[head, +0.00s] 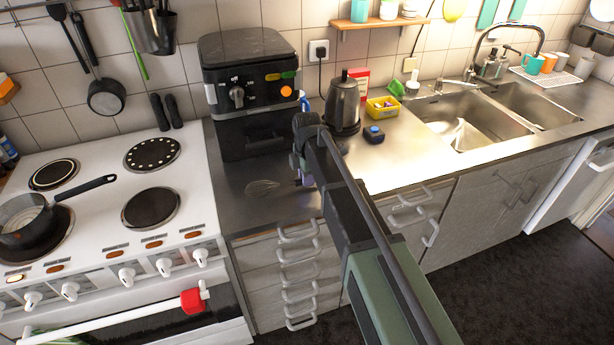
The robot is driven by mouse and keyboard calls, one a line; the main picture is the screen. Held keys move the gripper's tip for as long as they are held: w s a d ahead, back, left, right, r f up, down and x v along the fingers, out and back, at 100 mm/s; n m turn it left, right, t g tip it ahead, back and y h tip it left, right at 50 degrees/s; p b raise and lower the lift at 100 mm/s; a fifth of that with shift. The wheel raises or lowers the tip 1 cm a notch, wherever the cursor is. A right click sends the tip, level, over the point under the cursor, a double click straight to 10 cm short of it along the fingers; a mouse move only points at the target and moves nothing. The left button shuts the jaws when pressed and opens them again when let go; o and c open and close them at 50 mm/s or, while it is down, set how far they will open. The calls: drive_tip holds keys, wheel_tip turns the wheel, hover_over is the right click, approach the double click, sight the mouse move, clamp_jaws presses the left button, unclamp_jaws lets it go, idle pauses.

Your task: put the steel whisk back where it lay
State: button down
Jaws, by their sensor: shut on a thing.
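The steel whisk (263,187) shows as a faint wire shape over the steel counter, in front of the black air fryer. Its wire end points left, and its other end runs toward my gripper (303,180). My gripper is low over the counter, partly hidden by my own arm, and is shut on the whisk. The grip point itself is small and hard to make out. I cannot tell whether the whisk touches the counter or is held just above it.
The black air fryer (250,90) stands behind the whisk. A dark kettle (342,103), a small dark block with a blue top (374,134) and a yellow tub (383,107) stand to the right. The white cooker (100,225) with a pan (33,220) is left. Bare counter (235,212) lies in front.

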drive_tip(key=shift+f+b, duration=0.65)
drive_tip(key=c, duration=0.9)
unclamp_jaws()
wheel_tip(320, 180, up, 11)
drive_tip(key=p, duration=1.1)
drive_tip(key=s+d+m, duration=0.4)
drive_tip(key=s+m, duration=0.3)
drive_tip(key=s+d+m, duration=0.5)
drive_tip(key=s+m, duration=0.2)
drive_tip(key=s, duration=0.1)
drive_tip(key=s+d+m, duration=0.4)
drive_tip(key=s+m, duration=0.3)
drive_tip(key=s, duration=0.1)
drive_tip(key=shift+s+d+f, duration=0.1)
drive_tip(key=shift+s+d, duration=0.05)
drive_tip(key=shift+d, duration=0.1)
